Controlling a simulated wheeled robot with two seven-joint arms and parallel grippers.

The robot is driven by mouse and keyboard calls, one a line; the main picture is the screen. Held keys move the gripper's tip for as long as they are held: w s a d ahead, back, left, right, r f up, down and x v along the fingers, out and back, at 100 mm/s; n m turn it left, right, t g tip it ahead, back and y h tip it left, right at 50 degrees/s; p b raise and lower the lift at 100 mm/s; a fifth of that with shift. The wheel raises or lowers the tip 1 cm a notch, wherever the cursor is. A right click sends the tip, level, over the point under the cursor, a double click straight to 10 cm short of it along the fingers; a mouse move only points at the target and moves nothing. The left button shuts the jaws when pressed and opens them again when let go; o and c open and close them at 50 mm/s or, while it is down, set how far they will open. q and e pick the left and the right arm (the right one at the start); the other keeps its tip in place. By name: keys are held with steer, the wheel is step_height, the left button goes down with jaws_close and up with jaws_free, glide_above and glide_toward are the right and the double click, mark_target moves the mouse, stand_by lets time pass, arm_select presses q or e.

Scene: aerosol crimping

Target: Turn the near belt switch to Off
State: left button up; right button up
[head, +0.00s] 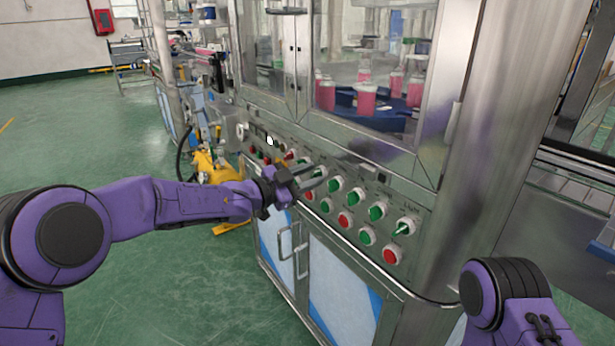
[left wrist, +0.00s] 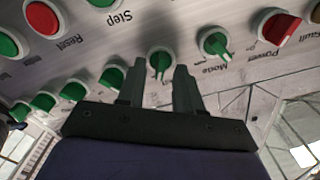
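The control panel (head: 345,205) on the machine front carries rows of green and red buttons and switches. My left gripper (head: 318,176) is at this panel, its two fingers apart and pointing along it. In the left wrist view the fingers (left wrist: 158,72) stand open on either side of a green rotary switch (left wrist: 161,62), just short of it or around its lower edge; contact cannot be told. A second green rotary switch (left wrist: 215,43) lies to its right near the upside-down label "Mode". No belt label is readable, so I cannot tell which switch is the near belt one.
Cabinet door handles (head: 285,243) stick out below the panel. A yellow machine part (head: 213,168) stands behind my left arm. Open green floor (head: 150,270) lies to the left.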

arm_select(q)
jaws_close()
steer(key=shift+r+p, duration=0.15)
steer(key=shift+p, duration=0.35)
steer(key=n+p, duration=0.3)
steer(key=p, duration=0.1)
steer(key=n+p, duration=0.3)
steer(key=p, duration=0.1)
steer(key=shift+w+a+r+n, duration=0.1)
steer(key=shift+r+n, duration=0.05)
steer(key=shift+n, duration=0.15)
steer(key=n+p, duration=0.2)
steer(key=n, duration=0.1)
steer(key=shift+p, duration=0.4)
steer(key=shift+w+a+f+n+p, duration=0.15)
steer(key=shift+n+p, duration=0.15)
steer(key=shift+n, duration=0.25)
steer(key=shift+s+d+f+n+p, duration=0.15)
steer(key=shift+n+p, duration=0.1)
steer(key=shift+n, duration=0.3)
steer(key=shift+w+a, duration=0.1)
